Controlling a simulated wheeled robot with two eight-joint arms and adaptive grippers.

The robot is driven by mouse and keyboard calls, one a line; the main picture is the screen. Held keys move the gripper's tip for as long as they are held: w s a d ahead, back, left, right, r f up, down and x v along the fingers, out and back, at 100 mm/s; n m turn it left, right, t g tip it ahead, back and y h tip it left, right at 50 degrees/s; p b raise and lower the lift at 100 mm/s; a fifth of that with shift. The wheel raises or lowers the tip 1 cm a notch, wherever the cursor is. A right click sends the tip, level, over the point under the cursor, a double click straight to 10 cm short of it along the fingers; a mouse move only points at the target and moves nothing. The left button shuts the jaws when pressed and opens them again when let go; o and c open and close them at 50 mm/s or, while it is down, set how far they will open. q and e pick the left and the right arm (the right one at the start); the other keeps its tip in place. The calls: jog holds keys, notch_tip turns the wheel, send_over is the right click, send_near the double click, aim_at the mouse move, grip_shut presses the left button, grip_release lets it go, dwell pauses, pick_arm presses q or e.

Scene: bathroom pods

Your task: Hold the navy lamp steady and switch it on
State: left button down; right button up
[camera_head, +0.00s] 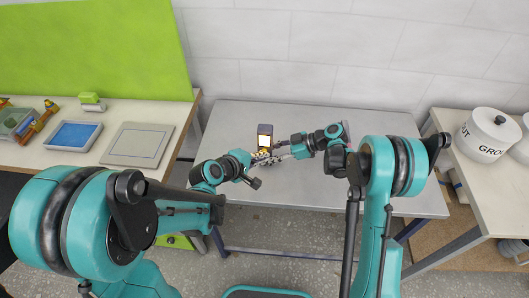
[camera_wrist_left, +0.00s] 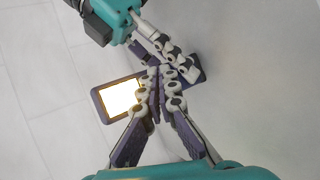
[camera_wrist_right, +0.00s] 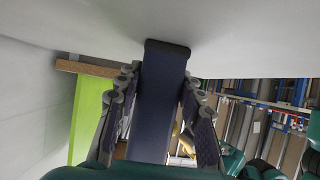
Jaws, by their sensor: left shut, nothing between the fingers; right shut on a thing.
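The navy lamp (camera_head: 268,129) stands on the grey metal table. Its front panel glows bright, and the lit panel shows plainly in the left wrist view (camera_wrist_left: 118,97). My right gripper (camera_wrist_right: 162,82) is shut on the navy lamp body (camera_wrist_right: 163,110), with one finger along each side. My left gripper (camera_wrist_left: 160,74) is shut with nothing between its fingers. Its fingertips are close in front of the lamp and overlap part of it in the left wrist view. I cannot tell whether they touch it. The switch is not distinguishable.
The grey metal table (camera_head: 315,118) is otherwise mostly bare. A left bench holds a grey tray (camera_head: 138,144), a blue tray (camera_head: 73,135) and a green-topped item (camera_head: 90,101). A right bench bears white canisters (camera_head: 487,135). A tiled wall (camera_head: 330,55) stands behind.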

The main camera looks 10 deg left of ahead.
pick_arm(q)
jog(key=s, duration=0.5)
jog(key=shift+s, duration=0.35)
pick_arm(e)
jog(key=o, duration=1)
jog(key=shift+o, duration=0.2)
